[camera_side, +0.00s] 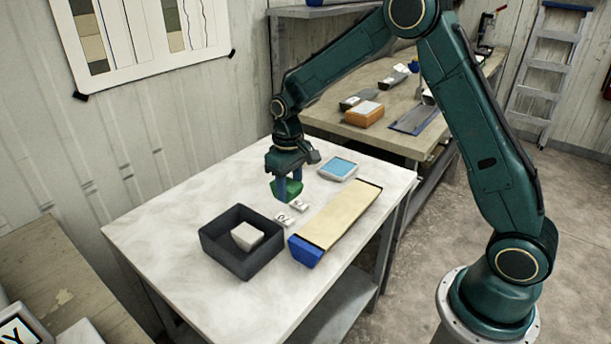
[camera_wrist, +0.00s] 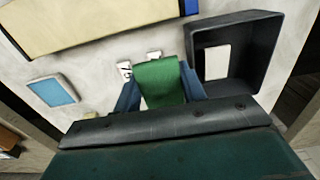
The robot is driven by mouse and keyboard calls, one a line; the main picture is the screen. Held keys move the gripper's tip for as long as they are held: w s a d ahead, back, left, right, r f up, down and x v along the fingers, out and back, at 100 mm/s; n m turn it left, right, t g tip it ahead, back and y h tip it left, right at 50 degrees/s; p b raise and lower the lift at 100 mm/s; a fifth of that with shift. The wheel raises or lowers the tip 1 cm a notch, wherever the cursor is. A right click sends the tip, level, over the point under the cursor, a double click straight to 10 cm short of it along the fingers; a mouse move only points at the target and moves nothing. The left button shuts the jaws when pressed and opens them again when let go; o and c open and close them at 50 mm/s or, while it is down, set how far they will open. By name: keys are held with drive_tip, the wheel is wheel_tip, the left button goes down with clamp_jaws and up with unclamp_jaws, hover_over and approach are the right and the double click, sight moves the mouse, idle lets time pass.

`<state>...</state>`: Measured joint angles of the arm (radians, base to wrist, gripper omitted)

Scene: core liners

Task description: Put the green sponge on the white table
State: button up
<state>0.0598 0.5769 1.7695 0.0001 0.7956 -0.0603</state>
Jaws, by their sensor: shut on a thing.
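The green sponge (camera_side: 287,187) is between the blue fingers of my gripper (camera_side: 288,190) in the side view. My gripper is shut on it, pointing down over the white table (camera_side: 150,222). In the wrist view the sponge (camera_wrist: 160,82) fills the space between the two fingers (camera_wrist: 162,92). Whether the sponge touches the tabletop or hangs just above it, I cannot tell.
A dark open box (camera_side: 240,262) holding a white block (camera_side: 247,236) stands at the front. Two small labelled pieces (camera_side: 283,218) lie near the sponge. A blue-topped tray (camera_side: 338,168) sits behind. The table's left is clear.

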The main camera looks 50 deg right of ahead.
sight(289, 193)
drive_tip(key=shift+s+a, duration=0.55)
drive_tip(key=shift+a, duration=0.15)
drive_tip(key=shift+s+a, duration=0.5)
drive_tip(key=shift+a, duration=0.2)
drive_tip(key=shift+d, duration=0.1)
